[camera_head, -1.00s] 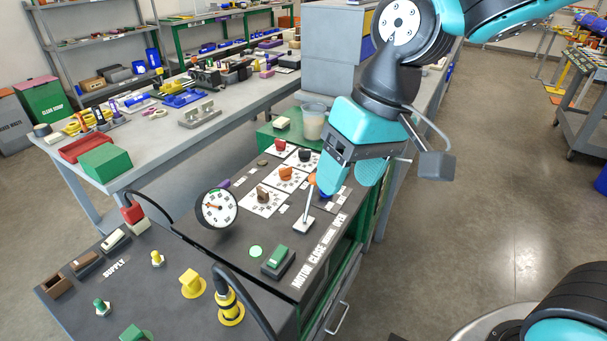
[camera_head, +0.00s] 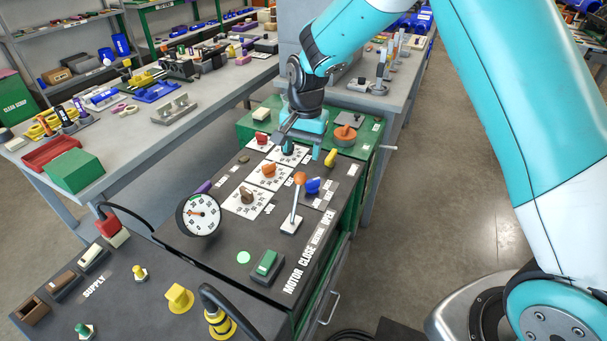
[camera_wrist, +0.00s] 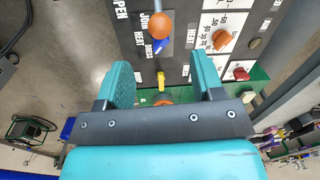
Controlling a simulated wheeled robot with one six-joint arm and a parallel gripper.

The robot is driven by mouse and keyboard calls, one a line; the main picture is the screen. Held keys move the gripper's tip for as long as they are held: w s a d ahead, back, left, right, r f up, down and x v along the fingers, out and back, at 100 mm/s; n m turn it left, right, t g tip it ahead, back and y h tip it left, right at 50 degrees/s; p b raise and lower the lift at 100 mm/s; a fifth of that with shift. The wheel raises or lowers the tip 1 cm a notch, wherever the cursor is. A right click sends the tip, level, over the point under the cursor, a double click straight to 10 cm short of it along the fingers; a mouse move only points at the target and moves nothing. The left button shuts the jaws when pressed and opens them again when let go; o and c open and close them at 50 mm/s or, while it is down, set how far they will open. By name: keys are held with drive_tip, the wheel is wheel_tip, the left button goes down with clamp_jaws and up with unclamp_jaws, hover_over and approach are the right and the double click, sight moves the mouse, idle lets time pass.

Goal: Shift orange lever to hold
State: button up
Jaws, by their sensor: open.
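The orange lever is a ball-topped stick on a white base plate. Its orange ball (camera_head: 299,178) stands up from the dark cart panel (camera_head: 235,262), with the stem tilted slightly in the head view. In the wrist view the ball (camera_wrist: 131,24) is near the top, left of centre, beyond the fingertips. My gripper (camera_head: 303,150) is open and empty over the far end of the panel, behind the lever and apart from it. The wrist view shows both teal fingers spread (camera_wrist: 163,78). "OPEN" is lettered near the lever there; I cannot read a hold mark.
A blue knob (camera_head: 312,186) beside the lever has join, heat and dress labels. A yellow knob (camera_head: 330,157) is close to my gripper. An orange dial knob (camera_head: 268,171), a round gauge (camera_head: 199,214) and a green switch (camera_head: 267,263) also crowd the panel.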

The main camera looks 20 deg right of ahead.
sight(300, 174)
drive_tip(key=f, duration=0.3)
drive_tip(key=f+p, duration=0.1)
drive_tip(key=f, duration=0.6)
drive_tip(key=shift+w+a+p, duration=0.2)
drive_tip(key=shift+a+p, duration=0.05)
drive_tip(key=shift+p, duration=0.1)
drive_tip(key=shift+c, duration=0.3)
